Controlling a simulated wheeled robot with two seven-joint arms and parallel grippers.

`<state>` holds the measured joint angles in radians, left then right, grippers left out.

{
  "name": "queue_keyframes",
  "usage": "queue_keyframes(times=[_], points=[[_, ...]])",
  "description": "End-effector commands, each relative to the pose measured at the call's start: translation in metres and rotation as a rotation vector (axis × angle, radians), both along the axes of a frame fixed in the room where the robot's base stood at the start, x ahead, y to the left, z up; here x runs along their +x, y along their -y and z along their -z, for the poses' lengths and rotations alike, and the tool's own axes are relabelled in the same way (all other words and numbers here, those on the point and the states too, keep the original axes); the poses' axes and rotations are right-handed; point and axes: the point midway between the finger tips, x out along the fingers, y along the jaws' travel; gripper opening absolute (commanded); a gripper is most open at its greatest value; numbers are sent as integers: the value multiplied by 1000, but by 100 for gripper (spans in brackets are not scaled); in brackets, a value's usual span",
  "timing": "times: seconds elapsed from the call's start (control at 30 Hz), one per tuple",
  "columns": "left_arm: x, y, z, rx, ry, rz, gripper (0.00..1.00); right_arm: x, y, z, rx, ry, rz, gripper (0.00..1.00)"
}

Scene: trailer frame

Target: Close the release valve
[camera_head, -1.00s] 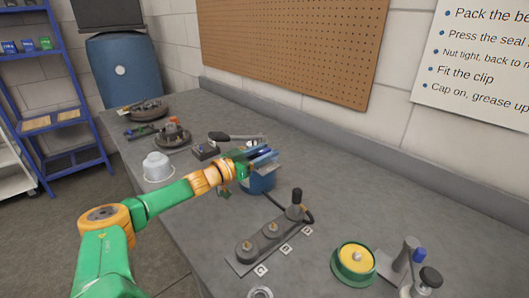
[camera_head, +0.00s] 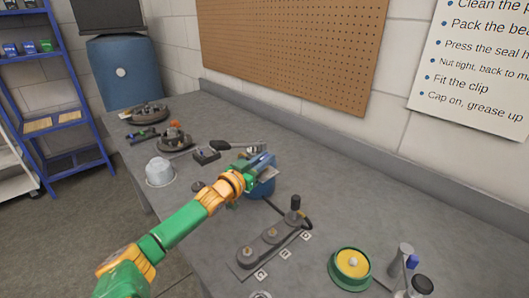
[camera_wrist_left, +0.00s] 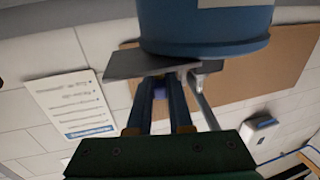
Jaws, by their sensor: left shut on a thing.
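A blue cylinder (camera_head: 264,187) with a grey plate on it stands on the bench near the middle of the head view. In the left wrist view the blue cylinder (camera_wrist_left: 205,22) fills the top, with the grey plate (camera_wrist_left: 150,63) below it. My left gripper (camera_head: 260,163) is at the cylinder's upper side. In the left wrist view my left gripper (camera_wrist_left: 160,82) has its fingers around a small purple-blue part (camera_wrist_left: 160,90) near the plate, which I take to be the release valve. Its setting cannot be told. My right gripper is out of view.
A grey block with pegs and lettered tags (camera_head: 270,243) lies in front, with a green and yellow round part (camera_head: 350,264) to its right.

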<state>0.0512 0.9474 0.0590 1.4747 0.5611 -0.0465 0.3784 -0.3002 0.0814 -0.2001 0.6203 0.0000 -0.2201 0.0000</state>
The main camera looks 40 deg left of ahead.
Motion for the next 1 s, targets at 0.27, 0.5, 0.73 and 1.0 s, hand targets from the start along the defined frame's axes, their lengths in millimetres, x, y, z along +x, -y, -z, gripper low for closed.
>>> queue_keyframes(times=[0.27, 0.5, 0.73, 1.0], points=[[1, 2, -8, -13, 1, -257, 0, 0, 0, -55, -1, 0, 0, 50], [1, 2, -1, -10, 3, -453, 0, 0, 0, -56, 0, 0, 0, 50], [1, 2, 2, -7, 5, -592, 0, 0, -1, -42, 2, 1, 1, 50], [1, 1, -1, 0, 5, -679, 0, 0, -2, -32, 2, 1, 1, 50]])
